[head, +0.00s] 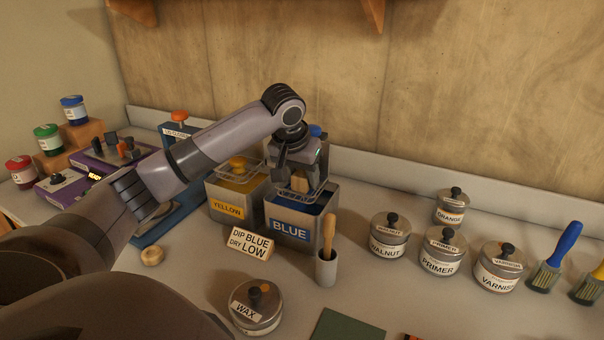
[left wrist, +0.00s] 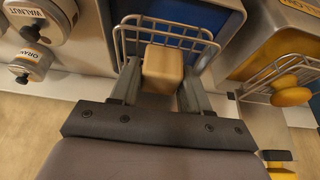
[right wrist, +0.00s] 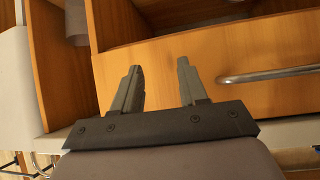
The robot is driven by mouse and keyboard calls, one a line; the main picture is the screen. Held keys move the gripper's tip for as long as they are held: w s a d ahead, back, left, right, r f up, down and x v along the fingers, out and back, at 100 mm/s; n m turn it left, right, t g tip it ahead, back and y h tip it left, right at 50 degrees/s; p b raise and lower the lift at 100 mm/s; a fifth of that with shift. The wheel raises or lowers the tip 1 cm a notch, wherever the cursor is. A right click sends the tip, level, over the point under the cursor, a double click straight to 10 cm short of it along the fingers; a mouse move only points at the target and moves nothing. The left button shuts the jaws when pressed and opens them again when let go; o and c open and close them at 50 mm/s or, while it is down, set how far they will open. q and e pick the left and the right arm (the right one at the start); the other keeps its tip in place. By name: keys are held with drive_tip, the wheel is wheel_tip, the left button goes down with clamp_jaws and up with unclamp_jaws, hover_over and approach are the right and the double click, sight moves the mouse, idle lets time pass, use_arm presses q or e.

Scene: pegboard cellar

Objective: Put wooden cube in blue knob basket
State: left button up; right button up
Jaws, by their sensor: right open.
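The wooden cube (head: 300,184) is between the fingers of my left gripper (head: 298,176), over the blue tank (head: 291,232). The left wrist view shows the cube (left wrist: 163,68) with a finger against each side, so the left gripper (left wrist: 160,85) looks shut on it. The blue knob basket is a wire basket (left wrist: 168,36) at the blue tank's opening; its blue knob (head: 316,130) shows partly behind the gripper. The cube overlaps the basket wires; I cannot tell its height above the basket floor. My right gripper (right wrist: 160,85) is open and empty, facing wooden furniture.
A yellow tank (head: 228,208) with its yellow-knob basket (head: 238,164) stands left of the blue tank. A sign (head: 250,242) reads "DIP BLUE DRY LOW". A cup with a wooden-handled tool (head: 327,265) stands close in front. Lidded jars (head: 442,252) and brushes are at right.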

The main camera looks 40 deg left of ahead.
use_arm(q)
drive_tip(key=shift+r, duration=0.1)
drive_tip(key=v, duration=1.2)
drive_tip(key=shift+r, duration=0.1)
idle(0.4)
